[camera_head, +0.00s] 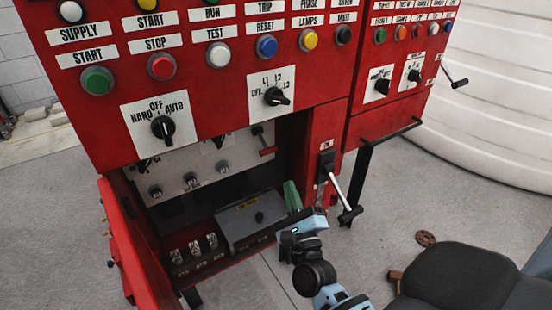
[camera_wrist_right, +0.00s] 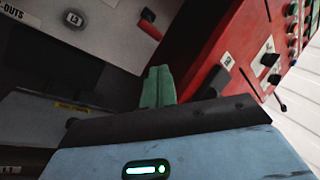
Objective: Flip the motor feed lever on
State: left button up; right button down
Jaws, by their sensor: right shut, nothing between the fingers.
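No label reading "motor feed" is legible, so I cannot tell which lever bears that name. A red-handled lever (camera_head: 266,141) sits inside the open lower bay, at the right of a pale inner panel. It also shows at the top of the right wrist view (camera_wrist_right: 149,29). A second lever (camera_head: 343,194), grey with a black grip, slants down on the cabinet's outer front, right of the bay. My right gripper (camera_head: 292,195) has its green fingers together and empty at the bay's lower right, below the red handle. My left gripper is out of view.
The red cabinet (camera_head: 225,100) carries buttons and rotary switches above the bay. Its red door (camera_head: 132,250) hangs open at left. A grey box (camera_head: 250,222) and several terminals stand on the bay floor. A black bar handle (camera_head: 390,130) juts out at right.

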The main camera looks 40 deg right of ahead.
aim_at(265, 146)
pick_arm(q)
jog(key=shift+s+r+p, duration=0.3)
jog(key=shift+p, duration=0.25)
pick_arm(e)
jog(key=x, duration=1)
